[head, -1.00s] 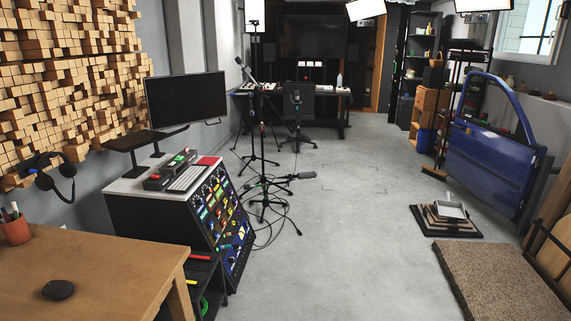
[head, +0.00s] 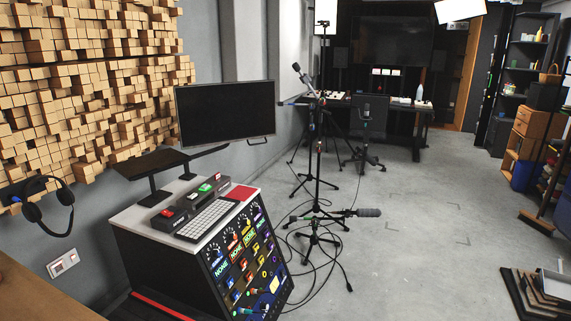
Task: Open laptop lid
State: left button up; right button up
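I see no open laptop. A thin, dark, flat panel (head: 152,163) lies level on a stand at the back left of the console. It may be a closed laptop, but I cannot tell for sure. A large black monitor (head: 226,110) stands just behind it to the right. The console (head: 128,222) has a pale top with a grey keyboard (head: 207,218) and a red flat item (head: 241,193) on it. Neither of my grippers shows in the head view.
A brown desk corner (head: 40,296) is at the lower left. Microphone stands (head: 317,172) with loose cables (head: 318,262) stand right of the console. Stacked dark boards (head: 530,290) lie at the lower right. The grey floor (head: 420,240) between is clear.

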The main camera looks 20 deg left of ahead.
aim_at(159, 159)
jog(key=i+u, duration=0.2)
jog(key=i, duration=0.35)
jog(key=i+l+u, duration=0.2)
jog(key=i, duration=0.3)
jog(key=i+l+u, duration=0.2)
jog(key=i, duration=0.35)
